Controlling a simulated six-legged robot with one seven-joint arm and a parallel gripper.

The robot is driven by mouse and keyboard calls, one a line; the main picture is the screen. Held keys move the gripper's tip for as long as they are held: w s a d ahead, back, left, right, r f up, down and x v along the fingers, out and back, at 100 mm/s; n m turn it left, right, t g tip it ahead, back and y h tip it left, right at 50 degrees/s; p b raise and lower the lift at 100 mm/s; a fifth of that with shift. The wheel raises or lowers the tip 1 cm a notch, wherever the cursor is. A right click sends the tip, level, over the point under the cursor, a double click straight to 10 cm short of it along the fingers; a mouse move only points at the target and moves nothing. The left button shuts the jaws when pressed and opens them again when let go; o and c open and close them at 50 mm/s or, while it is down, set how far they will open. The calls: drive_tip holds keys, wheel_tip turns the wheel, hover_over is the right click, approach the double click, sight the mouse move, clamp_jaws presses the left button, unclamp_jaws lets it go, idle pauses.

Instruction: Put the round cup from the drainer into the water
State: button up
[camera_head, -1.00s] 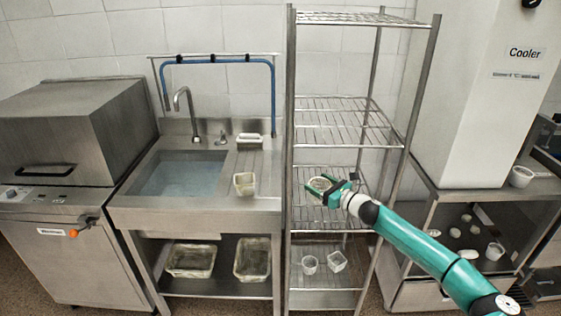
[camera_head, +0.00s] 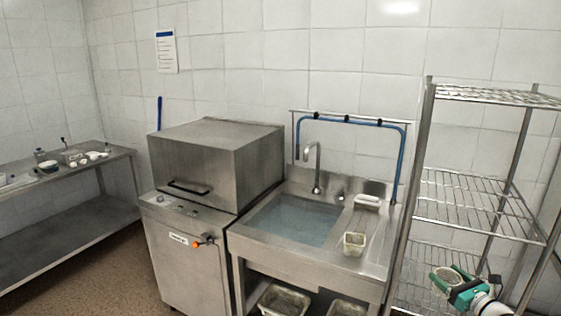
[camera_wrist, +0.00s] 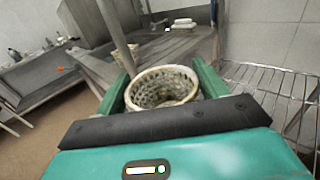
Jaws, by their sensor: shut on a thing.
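My gripper (camera_head: 466,291) is at the lower right in the head view, in front of the wire rack. It is shut on a round perforated cup (camera_head: 447,277), held upright. In the wrist view the cup (camera_wrist: 162,88) sits between the two green fingers, its pale rim and speckled inside showing. The sink's water (camera_head: 296,221) lies to the left of the gripper in the head view. The drainer (camera_head: 366,224) is the ridged board at the sink's right side. A square basket (camera_head: 354,243) stands on it, with a pale block-shaped container (camera_head: 367,201) behind.
The wire rack (camera_head: 470,203) stands right of the sink, close to my gripper. A blue pipe frame (camera_head: 348,121) and a tap (camera_head: 317,165) rise behind the sink. A steel dishwasher (camera_head: 214,165) stands left. Bins (camera_head: 284,299) sit below. A side table (camera_head: 62,171) is far left.

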drive_tip(key=w+a+f+m+h, duration=0.15)
drive_tip(key=a+f, duration=0.25)
drive_tip(key=a, duration=0.5)
drive_tip(key=w+a+f+h, duration=0.15)
drive_tip(key=a+f, duration=0.25)
drive_tip(key=a, duration=0.4)
drive_tip(key=s+a+r+m+h, duration=0.1)
drive_tip(key=s+a, duration=0.3)
drive_tip(key=a, duration=0.5)
drive_tip(key=s+a+r+m+h, duration=0.15)
drive_tip(key=s+a, duration=0.25)
drive_tip(key=a, duration=0.4)
wheel_tip(320, 180, down, 11)
drive_tip(key=s, duration=0.3)
drive_tip(key=shift+a+f+t, duration=0.15)
drive_tip(key=shift+t, duration=0.25)
drive_tip(key=shift+w, duration=0.1)
